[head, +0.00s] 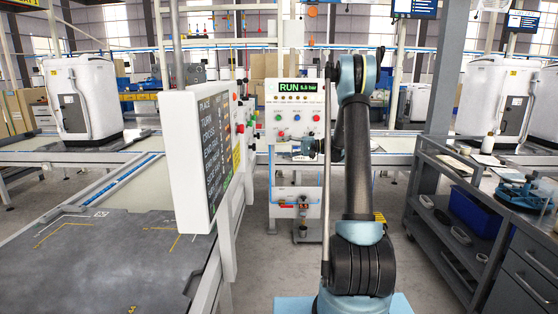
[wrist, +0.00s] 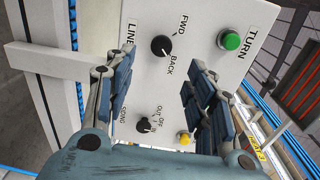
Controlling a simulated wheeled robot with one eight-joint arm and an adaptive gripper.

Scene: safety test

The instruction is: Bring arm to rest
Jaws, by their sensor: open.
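My gripper (wrist: 147,85) is open and empty in the wrist view, its two blue and grey fingers spread wide. Between and beyond them is a white control panel (wrist: 200,75). On it, a black FWD/BACK knob (wrist: 161,46) and a green TURN button (wrist: 229,40) lie past the fingertips. A smaller black knob (wrist: 142,125) and a yellow button (wrist: 183,139) show between the fingers.
A white panel with a black label board (head: 215,150) stands close on the left. A machine reading RUN (head: 297,110) stands behind my arm. A grey workbench (head: 470,200) with a blue bin (head: 473,210) is on the right. A dark table mat (head: 100,260) lies at left.

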